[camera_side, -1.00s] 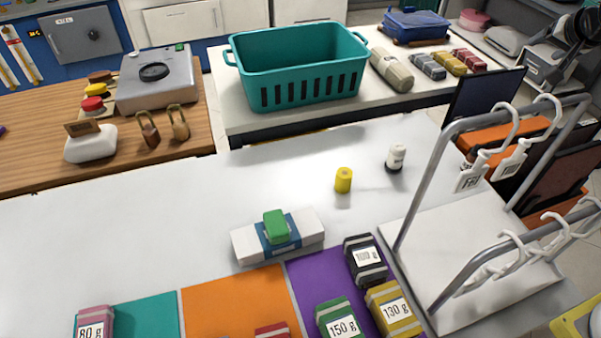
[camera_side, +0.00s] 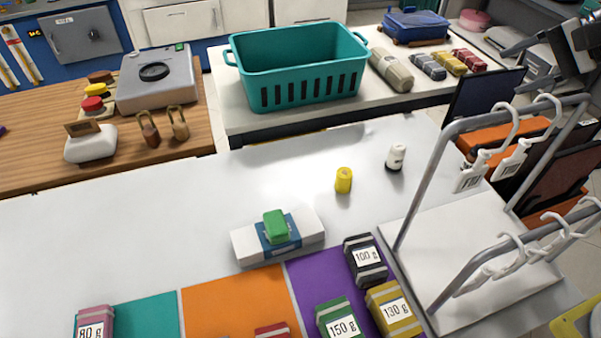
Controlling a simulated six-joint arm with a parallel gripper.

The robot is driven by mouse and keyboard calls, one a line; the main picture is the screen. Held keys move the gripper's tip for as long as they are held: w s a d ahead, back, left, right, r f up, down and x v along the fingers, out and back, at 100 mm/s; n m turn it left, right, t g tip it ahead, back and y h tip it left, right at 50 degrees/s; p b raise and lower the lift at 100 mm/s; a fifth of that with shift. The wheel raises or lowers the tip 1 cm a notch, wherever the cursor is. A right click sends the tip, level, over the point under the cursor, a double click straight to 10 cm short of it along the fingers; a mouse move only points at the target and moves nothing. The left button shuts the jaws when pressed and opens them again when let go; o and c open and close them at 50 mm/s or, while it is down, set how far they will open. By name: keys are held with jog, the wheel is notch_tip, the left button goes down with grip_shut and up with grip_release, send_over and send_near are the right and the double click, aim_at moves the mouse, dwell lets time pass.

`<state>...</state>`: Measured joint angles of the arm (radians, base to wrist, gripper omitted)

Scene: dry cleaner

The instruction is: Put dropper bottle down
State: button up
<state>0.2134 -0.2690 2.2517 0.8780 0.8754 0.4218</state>
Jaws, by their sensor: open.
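A small white bottle with a dark marking (camera_side: 395,157), which looks like the dropper bottle, stands upright on the white table (camera_side: 120,225). Nothing is touching it. My gripper (camera_side: 516,66) is at the upper right edge, partly cut off by the frame. Its fingers are apart and point left, with nothing seen between them. It is well to the right of the bottle and away from it.
A yellow cylinder (camera_side: 343,180) stands left of the bottle. A white box with a green block (camera_side: 276,227) lies nearer. Labelled weights (camera_side: 365,261) sit on coloured mats in front. A metal hanger rack (camera_side: 420,185) stands at right. The left tabletop is clear.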

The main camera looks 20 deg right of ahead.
jog(key=s+a+f+n+g+y, duration=0.25)
jog(key=s+a+f+g, duration=0.25)
jog(key=s+a, duration=0.45)
jog(key=w+d+f+n+t+h, duration=0.1)
jog(key=w+d+f+n+h, duration=0.1)
jog(key=d+f+n+h, duration=0.6)
jog(key=d+f+n, duration=0.2)
jog(key=d+f, duration=0.2)
jog(key=f, duration=0.3)
jog(key=shift+w+d+f+h, duration=0.2)
jog(key=shift+d+h, duration=0.05)
jog(key=shift+h, duration=0.1)
